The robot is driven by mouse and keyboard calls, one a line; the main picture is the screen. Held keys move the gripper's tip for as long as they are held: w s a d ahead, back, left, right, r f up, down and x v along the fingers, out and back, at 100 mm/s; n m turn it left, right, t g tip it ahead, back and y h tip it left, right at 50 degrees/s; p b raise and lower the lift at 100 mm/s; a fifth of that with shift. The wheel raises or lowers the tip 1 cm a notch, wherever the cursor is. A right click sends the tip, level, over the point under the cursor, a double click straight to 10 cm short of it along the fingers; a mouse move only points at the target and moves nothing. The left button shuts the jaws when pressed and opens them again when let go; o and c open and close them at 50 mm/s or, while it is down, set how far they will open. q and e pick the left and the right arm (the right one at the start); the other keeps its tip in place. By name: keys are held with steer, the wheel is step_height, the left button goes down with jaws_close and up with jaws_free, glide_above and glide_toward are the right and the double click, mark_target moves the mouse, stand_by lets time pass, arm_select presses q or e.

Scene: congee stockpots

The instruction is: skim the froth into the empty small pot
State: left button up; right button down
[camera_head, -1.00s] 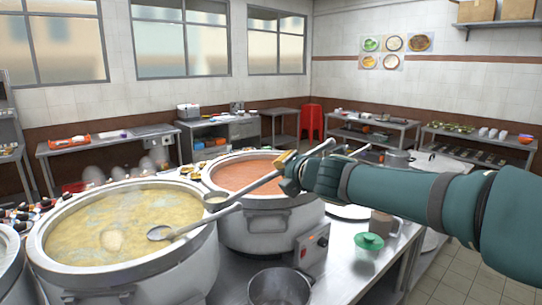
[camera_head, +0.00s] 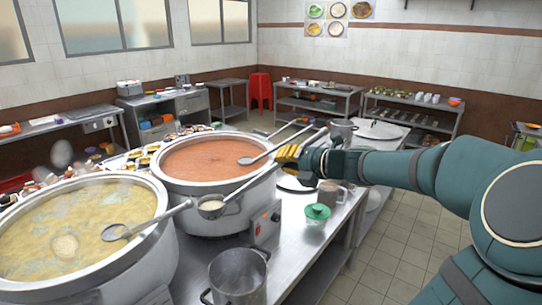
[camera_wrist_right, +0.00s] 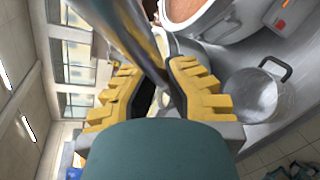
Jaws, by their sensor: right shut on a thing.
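A large stockpot (camera_head: 20,190) of yellowish congee with pale froth patches (camera_head: 65,247) stands at the left in the head view. My right gripper (camera_head: 288,157) is shut on the handle of a ladle (camera_head: 245,187). The handle also crosses the wrist view (camera_wrist_right: 135,35) between the yellow fingers (camera_wrist_right: 150,90). The ladle's bowl (camera_head: 212,207) hangs before the red pot's side and looks pale inside; what it holds is unclear. The small pot (camera_head: 238,277) stands at the front, below the held ladle, and looks empty. It also shows in the wrist view (camera_wrist_right: 250,95). My left gripper is out of view.
A second ladle (camera_head: 116,232) rests across the congee pot's rim. A stockpot of red soup (camera_head: 215,158) stands behind, with another ladle (camera_head: 250,160) in it. A green-lidded bowl (camera_head: 317,213) and a brown mug (camera_head: 328,193) stand on the steel counter (camera_head: 290,245) at the right.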

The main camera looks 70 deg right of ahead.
steer(key=s+d+n+y, duration=0.1)
steer(key=s+d+y, duration=0.15)
steer(key=s, duration=0.25)
arm_select(q)
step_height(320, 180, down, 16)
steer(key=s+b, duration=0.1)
steer(key=b, duration=1.4)
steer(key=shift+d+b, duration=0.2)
steer(key=shift+b, duration=0.2)
arm_select(e)
step_height(320, 180, down, 21)
steer(key=shift+w+h, duration=0.15)
steer(key=shift+h, duration=0.2)
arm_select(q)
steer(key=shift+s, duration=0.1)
arm_select(e)
steer(key=shift+r, duration=0.1)
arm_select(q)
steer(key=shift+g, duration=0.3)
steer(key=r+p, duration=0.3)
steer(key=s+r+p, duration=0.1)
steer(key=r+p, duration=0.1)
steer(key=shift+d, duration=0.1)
arm_select(e)
steer(key=m+g, duration=0.1)
steer(key=m+g+h, duration=0.1)
steer(key=shift+a+r+m, duration=0.1)
steer(key=shift+a+m, duration=0.2)
